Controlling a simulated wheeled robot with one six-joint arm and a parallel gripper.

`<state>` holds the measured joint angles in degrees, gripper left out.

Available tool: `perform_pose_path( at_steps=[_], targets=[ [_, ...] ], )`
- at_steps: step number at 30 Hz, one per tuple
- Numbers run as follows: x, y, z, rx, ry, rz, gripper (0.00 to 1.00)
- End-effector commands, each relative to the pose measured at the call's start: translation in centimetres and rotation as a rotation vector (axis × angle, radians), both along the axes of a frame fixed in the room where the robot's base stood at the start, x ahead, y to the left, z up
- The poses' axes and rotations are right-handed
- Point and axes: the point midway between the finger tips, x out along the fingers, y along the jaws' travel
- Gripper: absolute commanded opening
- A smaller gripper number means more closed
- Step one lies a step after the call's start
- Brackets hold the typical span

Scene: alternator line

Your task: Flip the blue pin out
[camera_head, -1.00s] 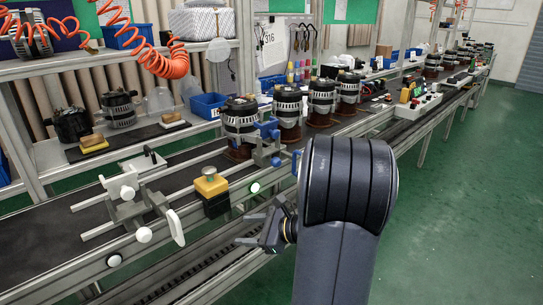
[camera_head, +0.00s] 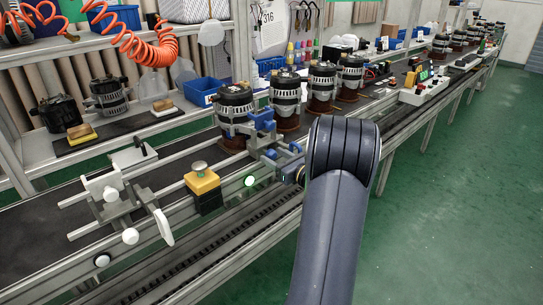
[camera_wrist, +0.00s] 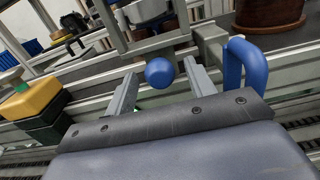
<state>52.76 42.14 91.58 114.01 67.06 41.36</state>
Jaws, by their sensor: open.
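A blue ball-ended pin (camera_wrist: 159,72) shows in the wrist view, between the two fingers of my gripper (camera_wrist: 158,84). The fingers are open, one on each side of the ball; I cannot tell whether either touches it. A blue looped handle (camera_wrist: 245,68) stands just right of the right finger. In the head view the metal fixture (camera_head: 272,150) with blue parts sits at the line's front edge, beside an alternator. My gripper is mostly hidden behind my arm there, close to this fixture.
A yellow-topped button box (camera_head: 202,183) stands left of the fixture, also in the wrist view (camera_wrist: 38,100). A white-handled fixture (camera_head: 118,200) is further left. Several alternators (camera_head: 286,95) line the belt behind. The green floor (camera_head: 450,180) at right is clear.

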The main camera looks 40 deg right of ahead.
Motion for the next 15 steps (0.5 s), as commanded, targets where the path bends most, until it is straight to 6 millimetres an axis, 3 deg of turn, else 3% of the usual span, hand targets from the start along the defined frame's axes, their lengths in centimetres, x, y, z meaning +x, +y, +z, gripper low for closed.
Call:
perform_pose_path(
  at_steps=[6, 15],
  targets=[
    [1.8, 0.2, 0.0, 0.001, 0.001, 0.001, 0.52],
    [1.9, 0.2, 0.0, 0.000, 0.001, -0.001, 0.51]
  ],
)
